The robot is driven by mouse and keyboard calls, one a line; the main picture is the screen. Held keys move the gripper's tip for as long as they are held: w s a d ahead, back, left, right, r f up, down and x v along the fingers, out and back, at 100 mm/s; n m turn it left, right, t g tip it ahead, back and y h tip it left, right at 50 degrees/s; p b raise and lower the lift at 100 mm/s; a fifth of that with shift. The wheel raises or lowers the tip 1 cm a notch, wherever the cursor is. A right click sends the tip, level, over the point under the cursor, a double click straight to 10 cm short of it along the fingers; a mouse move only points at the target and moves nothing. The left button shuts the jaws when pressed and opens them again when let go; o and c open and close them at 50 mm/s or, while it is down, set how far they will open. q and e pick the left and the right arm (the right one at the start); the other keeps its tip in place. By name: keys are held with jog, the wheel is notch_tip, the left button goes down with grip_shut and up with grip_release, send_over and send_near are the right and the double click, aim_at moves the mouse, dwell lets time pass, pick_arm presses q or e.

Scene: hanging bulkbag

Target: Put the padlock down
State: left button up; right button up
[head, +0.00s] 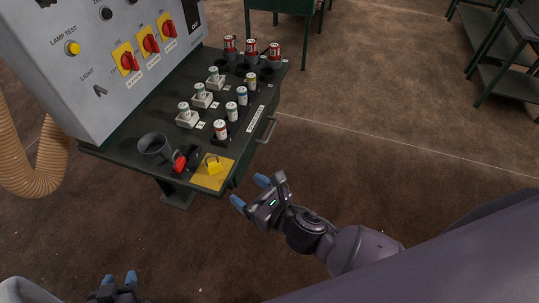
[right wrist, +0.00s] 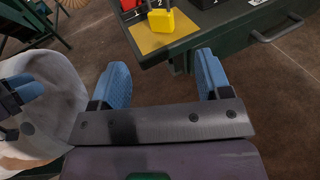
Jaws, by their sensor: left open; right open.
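The yellow padlock (head: 213,167) sits on a yellow square pad (head: 203,182) at the near corner of the dark green table. In the right wrist view the padlock (right wrist: 161,20) rests on the yellow pad (right wrist: 148,41), beyond my fingers. My right gripper (head: 250,192) is open and empty, off the table's edge, below and to the right of the pad. Its two blue fingers (right wrist: 165,82) stand apart with nothing between them. My left gripper (head: 120,278) is open at the bottom left of the head view, far from the padlock, and only partly visible.
Beside the pad are a red-and-black item (head: 184,158) and a grey mug (head: 155,149). Bottles and white holders (head: 202,97) stand behind on the dark table. A grey control panel (head: 120,50) rises at the left. A drawer handle (head: 267,130) sticks out from the table's side.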

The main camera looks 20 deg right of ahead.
jog(key=s+d+f+n+h, duration=0.3)
jog(key=d+n, duration=0.4)
jog(key=n, duration=0.3)
jog(key=s+d+f+n+g+h, duration=0.1)
jog(key=s+d+f+n+h, duration=0.1)
jog(key=d+n, duration=0.5)
jog(key=s+d+f+n+g+h, duration=0.1)
jog(key=s+d+f+n+h, duration=0.2)
jog(key=d+n, duration=0.4)
jog(key=s+f+n, duration=0.1)
jog(key=s+n, duration=0.1)
jog(key=n, duration=0.4)
jog(key=shift+f+n+h, duration=0.15)
jog(key=shift+n+h, duration=0.15)
